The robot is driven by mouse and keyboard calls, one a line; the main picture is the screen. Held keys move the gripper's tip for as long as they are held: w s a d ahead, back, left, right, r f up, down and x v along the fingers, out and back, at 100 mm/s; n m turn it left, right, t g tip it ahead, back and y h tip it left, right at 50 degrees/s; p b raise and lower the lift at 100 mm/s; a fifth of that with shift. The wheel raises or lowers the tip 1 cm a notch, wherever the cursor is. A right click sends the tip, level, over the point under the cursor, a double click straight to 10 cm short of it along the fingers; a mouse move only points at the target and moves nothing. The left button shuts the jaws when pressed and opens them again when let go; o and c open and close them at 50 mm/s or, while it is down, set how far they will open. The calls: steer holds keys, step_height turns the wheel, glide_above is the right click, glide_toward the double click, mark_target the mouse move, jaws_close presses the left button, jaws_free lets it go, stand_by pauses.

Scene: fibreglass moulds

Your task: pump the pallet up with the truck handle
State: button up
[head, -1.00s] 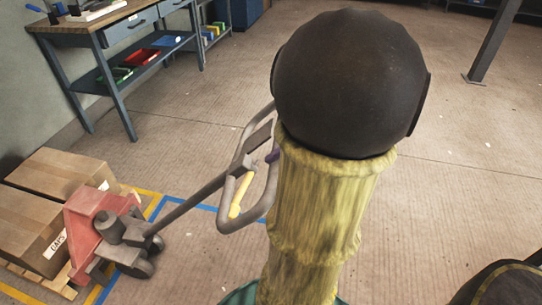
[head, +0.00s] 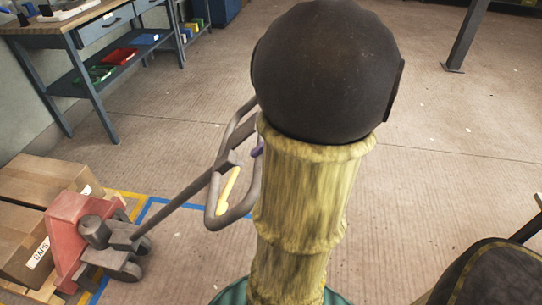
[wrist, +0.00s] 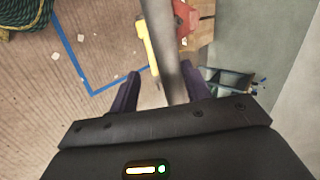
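The red pallet truck (head: 68,222) stands at the lower left in the head view, up against the loaded pallet (head: 50,296). Its grey handle (head: 180,201) slants up to the right and ends in a loop with a yellow lever (head: 229,188). My arm hides the right side of the loop. A purple finger of my gripper (head: 257,151) shows beside the loop. In the wrist view my gripper (wrist: 160,88) is open, its two purple fingers wide apart. The grey handle bar (wrist: 171,50) runs between them in the picture; contact cannot be told.
Cardboard boxes (head: 36,185) sit on the pallet. Blue and yellow floor lines run beside the truck. A workbench (head: 75,24) stands at the upper left and a grey post (head: 463,35) at the upper right. A dark rounded object (head: 490,275) is at the lower right. Floor between is clear.

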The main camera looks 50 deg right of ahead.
steer(key=shift+d, duration=0.1)
steer(key=p+v, duration=0.4)
steer(key=v, duration=1.3)
steer(key=shift+s, duration=0.2)
steer(key=shift+w, duration=0.1)
